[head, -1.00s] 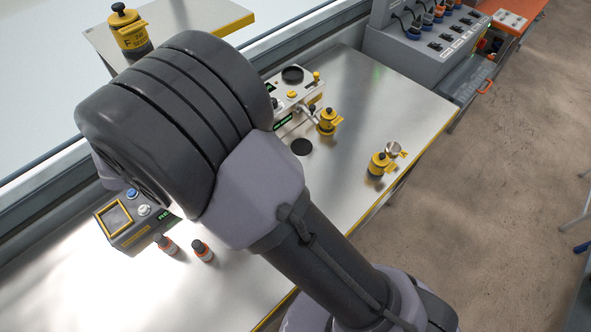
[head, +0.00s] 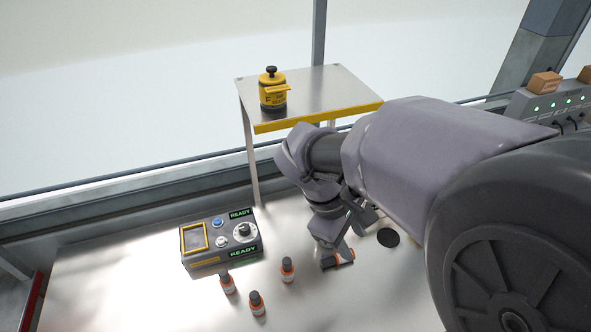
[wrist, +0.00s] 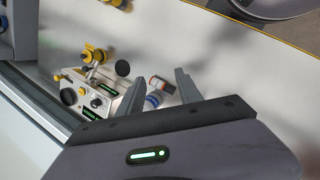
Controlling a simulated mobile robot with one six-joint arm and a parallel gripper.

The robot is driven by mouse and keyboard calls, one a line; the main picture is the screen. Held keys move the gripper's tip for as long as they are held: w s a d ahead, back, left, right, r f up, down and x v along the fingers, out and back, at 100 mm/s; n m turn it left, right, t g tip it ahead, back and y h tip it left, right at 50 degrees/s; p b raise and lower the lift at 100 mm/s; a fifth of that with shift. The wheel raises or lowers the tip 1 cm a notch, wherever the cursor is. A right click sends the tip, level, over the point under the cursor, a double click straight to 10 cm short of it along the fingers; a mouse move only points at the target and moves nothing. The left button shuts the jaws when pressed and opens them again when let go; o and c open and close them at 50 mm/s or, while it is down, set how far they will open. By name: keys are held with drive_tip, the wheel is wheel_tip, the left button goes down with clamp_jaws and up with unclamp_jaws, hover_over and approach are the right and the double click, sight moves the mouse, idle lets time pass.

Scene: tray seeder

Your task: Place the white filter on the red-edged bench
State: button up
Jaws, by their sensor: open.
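My gripper (wrist: 158,84) is open in the wrist view, its two grey fingers spread. Between and beyond the fingers lies a small white piece with an orange-red band and a blue-and-white piece (wrist: 154,100); I cannot tell whether either is the white filter.
Several small orange-banded bottles (head: 257,303) stand left of my gripper. A control box (head: 221,240) reading READY is behind them. A raised shelf (head: 325,88) holds a yellow canister (head: 272,93). A device with yellow knobs (wrist: 98,92) is left in the wrist view.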

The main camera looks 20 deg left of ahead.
drive_tip(key=w+a+f+n+t+h, duration=0.3)
drive_tip(key=a+f+n+h, duration=0.1)
drive_tip(key=a+f+n, duration=0.75)
drive_tip(key=b, duration=0.4)
approach(337, 256)
drive_tip(key=x, duration=0.3)
drive_tip(key=shift+s+d+f+m, duration=0.15)
drive_tip(key=shift+f+m, duration=0.1)
drive_tip(key=shift+f, duration=0.1)
drive_tip(key=shift+y, duration=0.3)
drive_tip(key=b+x, duration=0.2)
drive_tip(key=x, duration=0.4)
drive_tip(key=shift+w+d+f, duration=0.15)
drive_tip(key=shift+w+d, duration=0.1)
drive_tip(key=shift+d, duration=0.05)
drive_tip(key=shift+c, duration=0.4)
clamp_jaws()
drive_tip(key=shift+r, duration=0.25)
